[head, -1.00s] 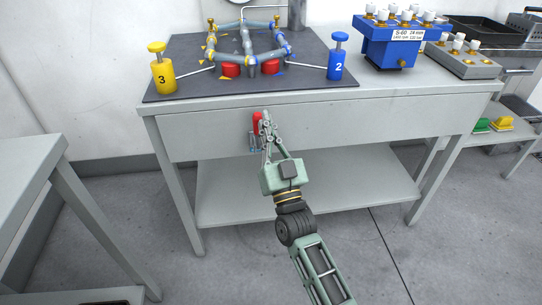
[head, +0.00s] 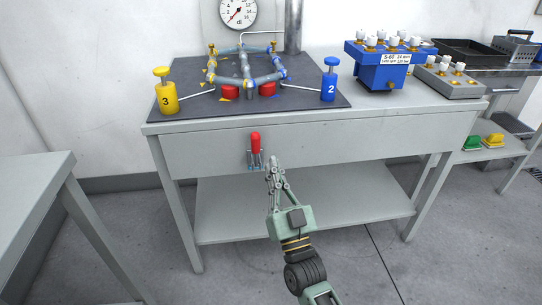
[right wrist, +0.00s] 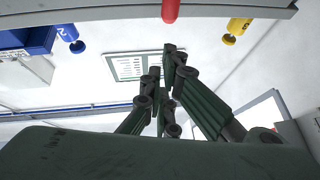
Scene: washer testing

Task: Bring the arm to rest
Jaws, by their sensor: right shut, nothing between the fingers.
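My right gripper (head: 273,163) is shut and empty in the head view. It is in front of the workbench, just right of and below a toggle clamp with a red handle (head: 256,142) on the bench's front panel. The red handle stands upright, and a visible gap lies between it and the fingers. In the right wrist view the fingertips (right wrist: 164,60) are close together, and the red handle (right wrist: 170,10) shows above them. My left gripper is not in view.
The workbench (head: 330,142) carries a pipe rig (head: 246,72), a yellow cylinder marked 3 (head: 165,96), a blue cylinder marked 2 (head: 330,84) and a blue valve block (head: 381,72). Another table (head: 33,185) stands at the left. The floor in front of the bench is clear.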

